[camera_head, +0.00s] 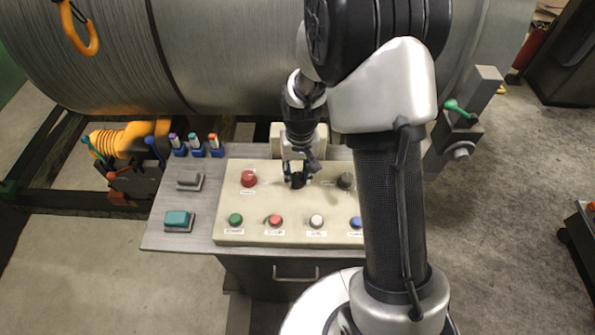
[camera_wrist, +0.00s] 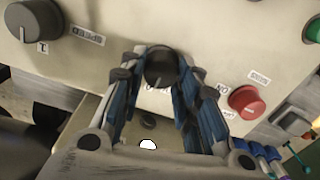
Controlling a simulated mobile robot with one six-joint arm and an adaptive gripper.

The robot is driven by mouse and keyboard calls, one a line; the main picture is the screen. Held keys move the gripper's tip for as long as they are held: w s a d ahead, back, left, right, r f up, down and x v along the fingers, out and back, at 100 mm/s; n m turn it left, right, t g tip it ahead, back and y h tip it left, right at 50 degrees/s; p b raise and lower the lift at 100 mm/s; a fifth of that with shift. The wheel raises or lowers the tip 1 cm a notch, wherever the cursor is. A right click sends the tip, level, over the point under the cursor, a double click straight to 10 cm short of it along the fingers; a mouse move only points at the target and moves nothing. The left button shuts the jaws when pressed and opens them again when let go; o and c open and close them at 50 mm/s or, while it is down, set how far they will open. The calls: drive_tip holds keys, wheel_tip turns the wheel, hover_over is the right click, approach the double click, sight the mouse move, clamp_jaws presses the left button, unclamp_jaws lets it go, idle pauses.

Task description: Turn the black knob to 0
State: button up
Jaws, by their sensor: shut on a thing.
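The black knob (camera_wrist: 161,66) sits on the beige control panel, between my fingertips in the wrist view. It also shows as a small dark round shape in the head view (camera_head: 298,181). My gripper (camera_wrist: 162,74) reaches down over the panel with its blue-sided fingers on either side of the knob, shut on it; it also shows in the head view (camera_head: 298,176). The label beside the knob is partly hidden, and an "ON" mark lies towards the red button. I cannot read the knob's exact setting.
A grey knob (camera_wrist: 36,20) labelled speed is on one side, a red button (camera_wrist: 246,102) on the other. The beige panel (camera_head: 262,206) has several coloured buttons along its front. A large cable drum (camera_head: 230,60) stands behind. A teal switch (camera_head: 178,219) is at the left.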

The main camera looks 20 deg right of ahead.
sight(299, 175)
drive_tip(key=o, duration=1.1)
drive_tip(key=shift+c, duration=0.2)
drive_tip(key=shift+r, duration=0.1)
wheel_tip(299, 175, up, 12)
drive_tip(key=shift+d, duration=0.2)
